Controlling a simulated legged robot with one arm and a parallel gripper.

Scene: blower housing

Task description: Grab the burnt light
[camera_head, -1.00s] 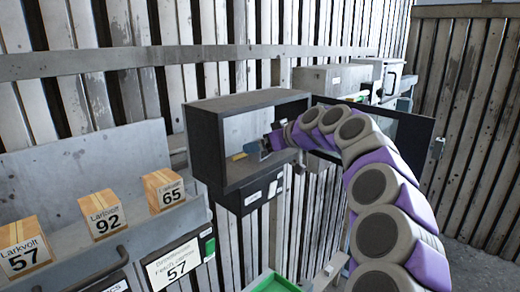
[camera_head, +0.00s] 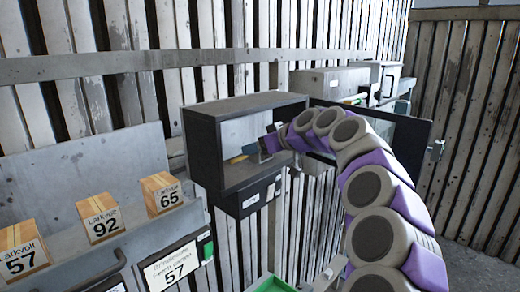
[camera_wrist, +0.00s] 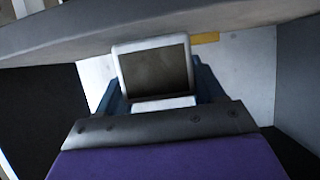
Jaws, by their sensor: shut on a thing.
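The burnt light (camera_wrist: 153,72) shows in the wrist view as a small block with a white frame and a dark brownish-grey face. My gripper (camera_wrist: 158,90) is shut on it, with one blue finger at each side. In the head view my gripper (camera_head: 262,147) reaches through the open front of a dark grey box (camera_head: 205,145) on the wall. The light is too small to make out clearly there. The wrist view does not show clearly whether the light touches the box's back wall.
The box's door (camera_head: 400,135) stands open to the right, behind my arm. A yellow piece (camera_wrist: 205,38) lies inside the box, beyond the light. Several labelled cartons (camera_head: 102,217) stand on a shelf at left. A green-rimmed bin (camera_head: 272,284) is below.

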